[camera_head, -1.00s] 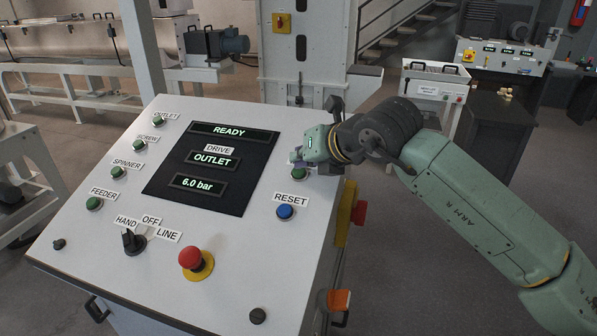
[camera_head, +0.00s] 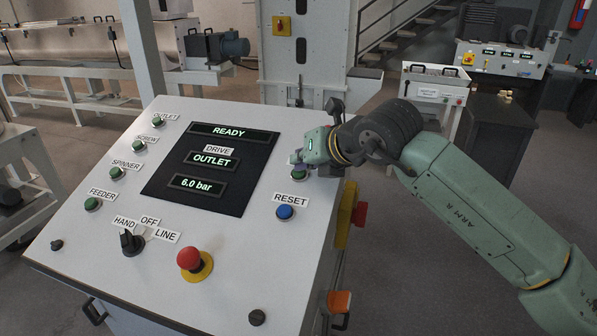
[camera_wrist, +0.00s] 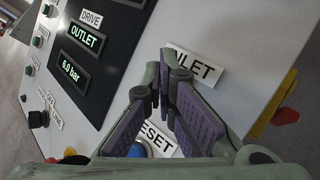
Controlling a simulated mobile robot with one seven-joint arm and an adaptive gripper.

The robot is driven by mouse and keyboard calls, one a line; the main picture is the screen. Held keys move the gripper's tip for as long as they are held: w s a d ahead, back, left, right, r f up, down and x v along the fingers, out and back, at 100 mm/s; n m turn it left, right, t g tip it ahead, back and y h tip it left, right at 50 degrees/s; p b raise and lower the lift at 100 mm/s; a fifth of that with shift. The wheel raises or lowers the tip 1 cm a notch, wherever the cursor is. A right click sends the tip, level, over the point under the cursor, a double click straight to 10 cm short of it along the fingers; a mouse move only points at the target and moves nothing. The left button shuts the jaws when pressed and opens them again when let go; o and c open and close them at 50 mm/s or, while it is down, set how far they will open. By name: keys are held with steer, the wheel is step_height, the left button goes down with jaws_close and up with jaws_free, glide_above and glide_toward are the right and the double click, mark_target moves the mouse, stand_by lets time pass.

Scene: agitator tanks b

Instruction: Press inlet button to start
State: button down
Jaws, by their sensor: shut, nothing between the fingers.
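The sloped control panel (camera_head: 230,268) fills the left of the head view. A green button (camera_head: 299,175) at its right edge, above the blue RESET button (camera_head: 285,212), shows partly from under my gripper (camera_head: 294,158). The INLET label (camera_wrist: 203,66) is partly covered by the fingers in the wrist view, where the green button is hidden. My gripper is shut and empty, its fingertips (camera_wrist: 168,65) over the panel beside that label. Whether the tips touch the panel or button I cannot tell. The display (camera_head: 237,131) reads READY, DRIVE OUTLET and 6.0 bar.
A red emergency stop (camera_head: 190,258) and a black selector (camera_head: 131,242) sit at the panel's front. Green buttons OUTLET, SCREW, SPINNER (camera_head: 117,173) and FEEDER line its left edge. A yellow and red switch (camera_head: 358,212) juts from the right side.

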mark_target(298, 188)
steer(key=shift+f, duration=0.15)
stand_by(0.5)
steer(key=shift+s+r, duration=0.2)
steer(key=shift+r, duration=0.65)
steer(key=shift+s+a+r+p, duration=0.1)
steer(key=shift+s+r+p, duration=0.15)
steer(key=shift+r, duration=0.55)
steer(key=shift+s+a+r+p, duration=0.1)
steer(key=shift+s+r+p, duration=0.15)
steer(key=shift+r, duration=0.5)
steer(key=shift+s+a+r+p, duration=0.15)
steer(key=shift+s+r, duration=0.15)
steer(key=shift+r, duration=0.5)
